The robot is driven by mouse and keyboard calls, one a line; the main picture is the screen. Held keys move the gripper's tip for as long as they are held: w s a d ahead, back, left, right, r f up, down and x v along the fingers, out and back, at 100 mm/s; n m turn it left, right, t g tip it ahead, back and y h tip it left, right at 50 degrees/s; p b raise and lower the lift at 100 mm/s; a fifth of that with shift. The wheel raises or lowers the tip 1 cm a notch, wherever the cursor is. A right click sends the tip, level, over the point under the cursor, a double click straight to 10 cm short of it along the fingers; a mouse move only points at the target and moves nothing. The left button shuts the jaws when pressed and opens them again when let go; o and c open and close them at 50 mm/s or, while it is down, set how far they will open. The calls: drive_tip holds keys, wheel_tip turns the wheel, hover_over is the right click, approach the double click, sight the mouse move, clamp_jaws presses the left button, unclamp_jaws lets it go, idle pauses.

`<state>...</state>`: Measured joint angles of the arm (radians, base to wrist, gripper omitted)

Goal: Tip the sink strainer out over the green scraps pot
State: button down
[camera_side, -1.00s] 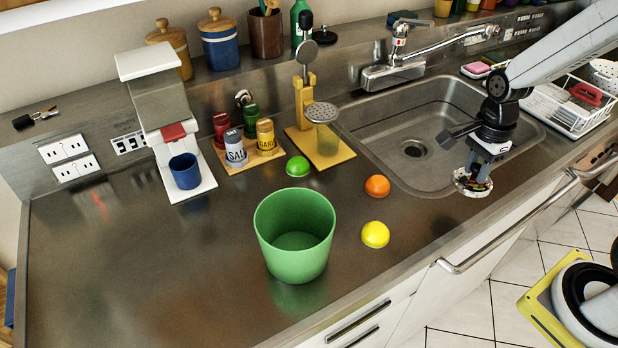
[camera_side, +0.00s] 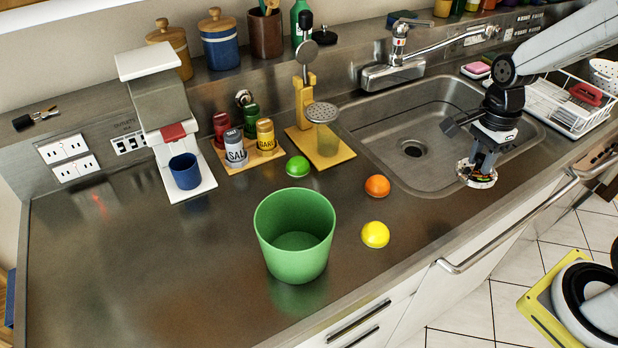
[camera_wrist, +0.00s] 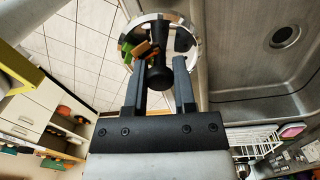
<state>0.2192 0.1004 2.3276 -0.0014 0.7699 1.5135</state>
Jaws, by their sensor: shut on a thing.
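The sink strainer (camera_side: 478,177) is a small round metal dish with bits of scraps in it. In the wrist view the strainer (camera_wrist: 140,28) shows a bright rim, a dark central knob and green, orange and brown pieces inside. My gripper (camera_side: 484,160) is shut on its knob and holds it in the air by the sink's front right edge. In the wrist view my gripper (camera_wrist: 160,78) has a finger on each side of the knob. The green scraps pot (camera_side: 294,240) stands upright on the counter, well to the left of the strainer, and its visible inside looks empty.
The tap (camera_side: 400,60) stands behind the sink. A dish rack (camera_side: 565,105) is at right. The counter left of the pot is clear.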

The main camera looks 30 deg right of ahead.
drive_tip(key=w+a+r+y, duration=0.2)
drive_tip(key=a+r+y, duration=0.2)
drive_tip(key=a, duration=0.6)
drive_tip(key=w+a+r+y, duration=0.3)
drive_tip(key=a+r+y, duration=0.1)
drive_tip(key=a, duration=0.7)
drive_tip(key=w+a+r+m+y, duration=0.1)
drive_tip(key=a+r+y, duration=0.3)
drive_tip(key=a, duration=0.7)
drive_tip(key=shift+w+r+t+y, duration=0.3)
drive_tip(key=shift+w+r, duration=0.35)
drive_tip(key=shift+w, duration=0.05)
drive_tip(key=shift+f, duration=0.15)
wheel_tip(320, 180, down, 6)
drive_tip(key=y, duration=1)
drive_tip(key=shift+f, duration=0.2)
drive_tip(key=shift+r, duration=2.5)
